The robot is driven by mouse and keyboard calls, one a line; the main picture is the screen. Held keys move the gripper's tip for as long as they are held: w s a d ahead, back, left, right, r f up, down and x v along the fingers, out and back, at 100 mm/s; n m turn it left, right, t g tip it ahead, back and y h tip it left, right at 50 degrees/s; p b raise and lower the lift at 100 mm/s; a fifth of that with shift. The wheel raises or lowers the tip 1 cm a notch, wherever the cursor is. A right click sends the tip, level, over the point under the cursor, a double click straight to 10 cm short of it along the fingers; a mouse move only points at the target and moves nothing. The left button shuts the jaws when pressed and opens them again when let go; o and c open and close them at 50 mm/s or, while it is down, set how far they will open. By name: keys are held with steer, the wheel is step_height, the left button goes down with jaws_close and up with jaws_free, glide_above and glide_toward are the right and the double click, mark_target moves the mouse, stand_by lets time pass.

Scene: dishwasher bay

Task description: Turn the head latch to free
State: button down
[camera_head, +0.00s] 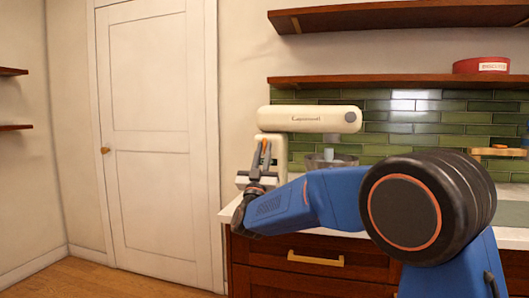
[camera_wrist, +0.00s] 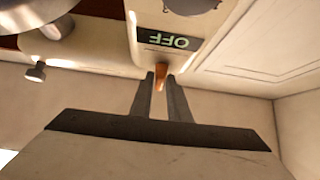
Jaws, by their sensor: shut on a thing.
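A cream stand mixer (camera_head: 310,118) stands on the counter, its head level over a bowl (camera_head: 331,161). In the wrist view, part of the mixer body (camera_wrist: 140,42) carries a dark label (camera_wrist: 168,40) reading OFF upside down. Just below that label is a small orange lever, apparently the head latch (camera_wrist: 160,70). My gripper (camera_wrist: 160,82) is shut on this lever, one dark finger on each side. In the head view, my gripper (camera_head: 260,158) is upright against the mixer's left side. The latch's exact angle is hard to tell.
A white door (camera_head: 155,130) is on the left, with clear wooden floor before it. Wooden drawers (camera_head: 310,275) are under the counter. Shelves (camera_head: 390,83) hang above the mixer, one holding a red container (camera_head: 481,65). A wooden object (camera_head: 497,152) is at the right.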

steer(key=shift+m+h, duration=0.4)
steer(key=shift+m, duration=0.2)
steer(key=c, duration=1.7)
jaws_free()
steer(key=shift+s+a+f, duration=0.2)
steer(key=shift+s+f, duration=0.1)
steer(key=shift+f, duration=0.05)
steer(key=s+a, duration=0.1)
steer(key=s, duration=0.3)
steer(key=s+a, duration=0.1)
steer(key=s, duration=0.2)
steer(key=s+a, duration=0.1)
steer(key=s, duration=0.3)
steer(key=shift+s+a, duration=0.2)
steer(key=shift+s, duration=0.1)
